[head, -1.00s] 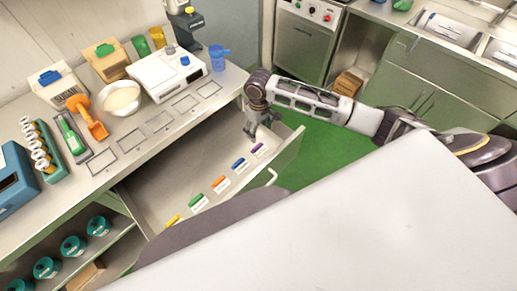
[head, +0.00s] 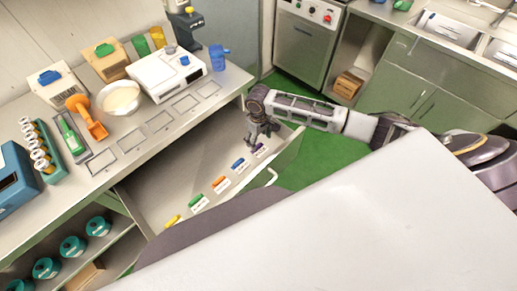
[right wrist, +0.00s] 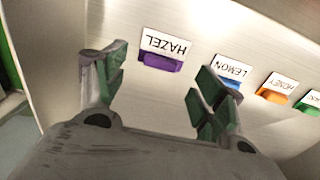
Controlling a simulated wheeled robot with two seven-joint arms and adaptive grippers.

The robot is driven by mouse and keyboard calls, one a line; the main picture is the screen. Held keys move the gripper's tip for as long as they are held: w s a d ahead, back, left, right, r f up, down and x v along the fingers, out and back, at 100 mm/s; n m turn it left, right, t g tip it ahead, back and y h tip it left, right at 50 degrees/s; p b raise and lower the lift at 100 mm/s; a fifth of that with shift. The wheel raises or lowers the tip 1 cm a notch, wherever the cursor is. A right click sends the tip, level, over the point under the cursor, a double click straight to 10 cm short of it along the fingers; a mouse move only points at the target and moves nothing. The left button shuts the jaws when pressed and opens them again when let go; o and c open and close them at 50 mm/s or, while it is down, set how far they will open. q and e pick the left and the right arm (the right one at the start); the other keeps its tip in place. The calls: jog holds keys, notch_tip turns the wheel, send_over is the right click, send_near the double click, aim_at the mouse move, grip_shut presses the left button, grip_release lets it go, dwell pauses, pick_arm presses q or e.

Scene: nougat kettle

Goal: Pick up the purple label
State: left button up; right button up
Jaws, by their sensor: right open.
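The purple label (right wrist: 163,62) lies on the drawer floor and carries a white card reading HAZEL. In the right wrist view it sits ahead of and between my open fingers, apart from them. In the head view the purple label (head: 259,147) is partly hidden by my right gripper (head: 259,143), which reaches down into the open drawer. In the right wrist view my right gripper (right wrist: 160,85) is open and empty. My left gripper is not in view.
The blue LEMON label (right wrist: 233,84) lies close beside the right-hand finger. The orange label (head: 219,182), green label (head: 195,202) and a yellow label (head: 172,221) follow along the open drawer (head: 150,190). The drawer's front wall (head: 285,158) stands near the gripper.

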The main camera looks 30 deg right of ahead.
aim_at(259, 147)
jog(key=shift+s+f, duration=0.1)
jog(key=shift+f, duration=0.65)
notch_tip(259, 147, down, 3)
jog(key=shift+s+a+r, duration=0.1)
jog(key=shift+r, duration=0.05)
jog(key=shift+f, duration=0.4)
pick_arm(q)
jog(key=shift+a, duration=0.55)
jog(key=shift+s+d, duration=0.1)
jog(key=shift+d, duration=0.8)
pick_arm(e)
jog(key=c, duration=0.9)
